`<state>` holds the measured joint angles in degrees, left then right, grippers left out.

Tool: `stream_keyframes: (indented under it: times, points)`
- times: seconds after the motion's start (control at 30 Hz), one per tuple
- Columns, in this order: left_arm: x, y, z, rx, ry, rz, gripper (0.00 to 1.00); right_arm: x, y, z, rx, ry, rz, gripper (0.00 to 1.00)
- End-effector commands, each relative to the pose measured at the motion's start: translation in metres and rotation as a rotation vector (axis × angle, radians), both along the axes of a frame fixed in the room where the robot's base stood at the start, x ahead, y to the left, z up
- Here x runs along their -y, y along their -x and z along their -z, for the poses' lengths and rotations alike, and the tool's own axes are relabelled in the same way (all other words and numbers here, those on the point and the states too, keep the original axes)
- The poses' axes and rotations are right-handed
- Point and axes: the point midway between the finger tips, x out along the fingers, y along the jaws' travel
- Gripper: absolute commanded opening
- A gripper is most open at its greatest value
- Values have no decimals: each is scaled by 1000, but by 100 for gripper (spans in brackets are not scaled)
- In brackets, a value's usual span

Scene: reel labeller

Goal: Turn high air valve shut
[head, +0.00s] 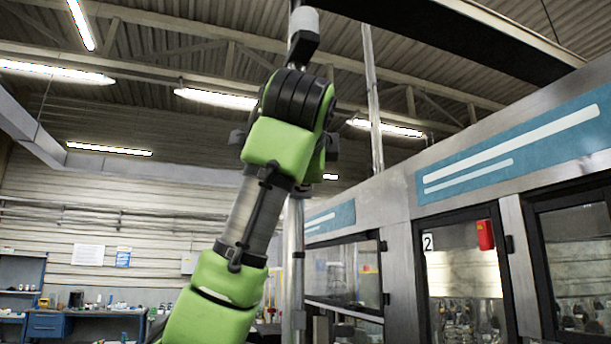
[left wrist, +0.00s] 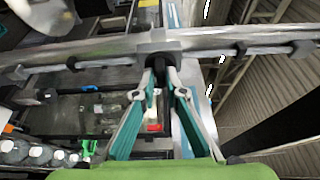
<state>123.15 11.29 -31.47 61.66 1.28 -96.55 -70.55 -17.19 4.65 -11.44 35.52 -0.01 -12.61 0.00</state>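In the left wrist view a metal pipe (left wrist: 95,50) runs across the picture. A dark fitting (left wrist: 158,44) sits on it, with a black valve handle (left wrist: 158,75) pointing down from it. My left gripper (left wrist: 159,70) has its teal and grey fingers drawn together on both sides of this handle, and they look closed on it. In the head view my raised green left arm covers the gripper and the valve. The same pipe (head: 297,225) stands upright behind the arm. My right gripper is in neither view.
The labelling machine (head: 395,243) with glazed doors stands close at the right. A door with the number 2 (head: 428,243) has a red box on it. A blue workbench (head: 62,324) is far at the left. Open air lies left of the arm.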

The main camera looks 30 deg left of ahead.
Motion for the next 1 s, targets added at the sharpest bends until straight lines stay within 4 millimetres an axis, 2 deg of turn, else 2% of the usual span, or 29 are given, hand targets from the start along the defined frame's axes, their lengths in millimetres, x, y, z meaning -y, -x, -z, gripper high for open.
stream_keyframes:
  times: [0.47, 0.67, 0.9, 1.0]
  points:
    - [3, 5, -1, 4, 0, 0, 26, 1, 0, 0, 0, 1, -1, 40]
    - [19, 35, -2, 7, -2, 2, 26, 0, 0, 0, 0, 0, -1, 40]
    - [43, 85, -2, 5, -3, 2, 26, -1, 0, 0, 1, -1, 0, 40]
    - [47, 96, -3, 6, -3, -2, 26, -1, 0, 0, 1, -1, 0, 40]
